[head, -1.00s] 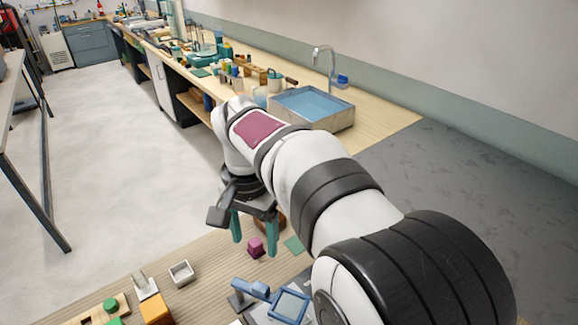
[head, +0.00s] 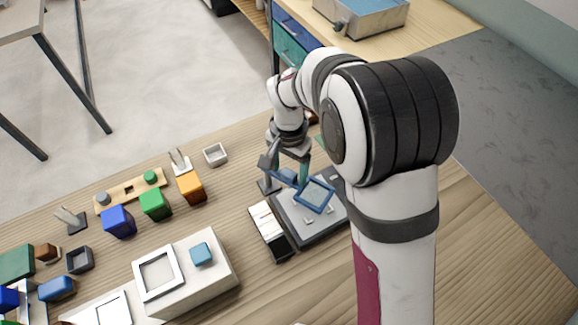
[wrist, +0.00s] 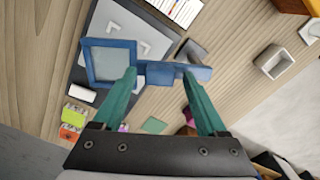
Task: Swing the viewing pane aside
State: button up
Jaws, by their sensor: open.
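The viewing pane is a square blue frame with a clear middle; in the head view the viewing pane (head: 314,195) is over a dark grey board (head: 322,228). In the wrist view the pane (wrist: 108,62) is at upper left, with a blue arm (wrist: 160,73) running right from it to a small grey stand (wrist: 192,52). My gripper (wrist: 160,76) is open, its teal fingers pointing at this arm, one tip near the frame's edge and one near the stand. I cannot tell whether they touch it. My gripper (head: 289,172) also shows in the head view, just behind the pane.
A black-and-white box (head: 270,230) stands left of the board. An orange block (head: 191,187), a small grey tray (head: 215,155) and a large white box (head: 190,275) are further left. In the wrist view a magenta block (wrist: 187,117) and a green square (wrist: 154,125) lie near my fingers.

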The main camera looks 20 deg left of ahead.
grip_shut()
dwell(1.3)
